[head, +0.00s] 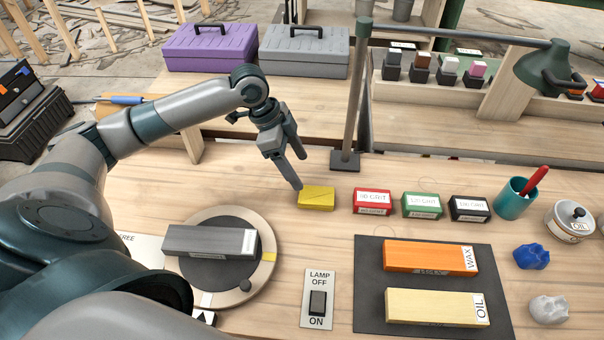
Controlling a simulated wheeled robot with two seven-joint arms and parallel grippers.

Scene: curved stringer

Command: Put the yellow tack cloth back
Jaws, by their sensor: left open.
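The yellow tack cloth (317,198) lies as a flat folded block on the wooden bench, left of the row of grit blocks. My left gripper (298,172) is open and points down at the cloth's left back corner. One fingertip is close to the cloth's left edge; I cannot tell whether it touches. Nothing shows between the fingers. My right gripper is not in view.
Red (372,201), green (422,205) and black (469,208) grit blocks stand to the right. A lamp post (351,95) rises behind the cloth. A round turntable (262,225) holds a grey block. A dark mat (370,305) holds orange and pale blocks.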

